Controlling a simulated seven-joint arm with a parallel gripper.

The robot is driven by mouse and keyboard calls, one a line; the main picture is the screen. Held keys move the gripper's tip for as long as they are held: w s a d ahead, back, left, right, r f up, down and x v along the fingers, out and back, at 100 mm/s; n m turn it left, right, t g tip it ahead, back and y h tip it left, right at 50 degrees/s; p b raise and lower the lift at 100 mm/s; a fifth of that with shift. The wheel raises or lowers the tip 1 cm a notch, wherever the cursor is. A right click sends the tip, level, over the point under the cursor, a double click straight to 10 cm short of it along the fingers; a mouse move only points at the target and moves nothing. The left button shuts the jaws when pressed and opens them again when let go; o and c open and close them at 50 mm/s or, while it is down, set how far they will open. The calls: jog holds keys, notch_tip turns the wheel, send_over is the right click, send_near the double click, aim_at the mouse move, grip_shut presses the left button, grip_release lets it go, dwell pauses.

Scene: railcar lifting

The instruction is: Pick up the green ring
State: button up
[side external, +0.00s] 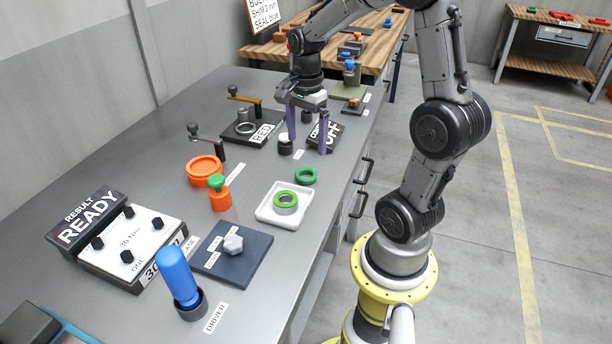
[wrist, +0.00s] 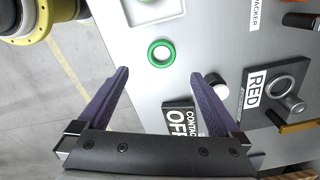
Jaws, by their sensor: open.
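A green ring (side external: 306,182) lies flat on the grey bench, just beyond the corner of a white tray (side external: 264,215). The ring also shows in the wrist view (wrist: 160,64), near the top centre. A second green ring-shaped piece (side external: 286,193) sits in the tray on a light grey part. My gripper (side external: 307,143) is open, with its two purple fingers pointing down above the bench. In the wrist view, the ring appears ahead of the gap between the fingertips (wrist: 159,73), and nothing is between the fingers.
A black-and-white knob (side external: 285,146) and the OFF sign (side external: 328,132) stand close to the fingers. The RED fixture (side external: 250,128) is behind them. An orange ring (side external: 204,171) and a green-topped orange piece (side external: 220,195) are left of the tray. The bench edge lies right of the ring.

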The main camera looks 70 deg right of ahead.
send_over(307, 173)
jog(key=f, duration=0.4)
jog(key=shift+a+f, duration=0.15)
jog(key=shift+a, duration=0.1)
jog(key=shift+d+f, duration=0.2)
jog(key=shift+f, duration=1.15)
jog(key=shift+d+f, duration=0.15)
jog(key=shift+f, duration=1.15)
jog(key=shift+c, duration=0.3)
jog(key=c, duration=1.4)
jog(key=shift+o, duration=0.2)
jog(key=shift+r, duration=0.1)
